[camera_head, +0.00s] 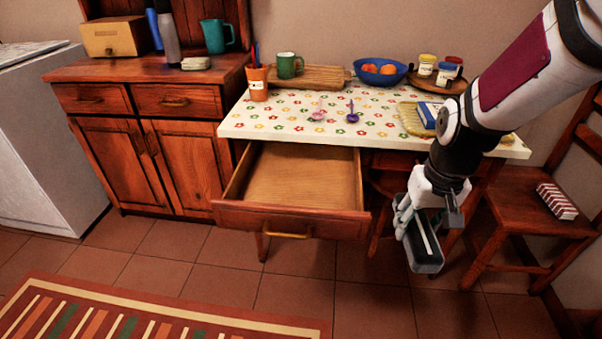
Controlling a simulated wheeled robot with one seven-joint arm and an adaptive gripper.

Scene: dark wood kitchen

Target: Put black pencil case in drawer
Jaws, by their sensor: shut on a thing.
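The black pencil case (424,254) hangs from my gripper (408,212), which is shut on it. It is a dark, rounded oblong with a light stripe along it, held to the right of the drawer and in front of the table. The drawer (290,222) is pulled out from under the table, and its wooden inside looks empty. Its front has a brass-coloured handle. My gripper's fingers are partly hidden by the wrist and the case.
The flowered tabletop (260,125) holds a cutting board (312,77), a blue fruit bowl (380,72), an orange cup (257,84) and two spoons. A chair (520,205) with a striped box stands at right. A cabinet (180,140) stands at left.

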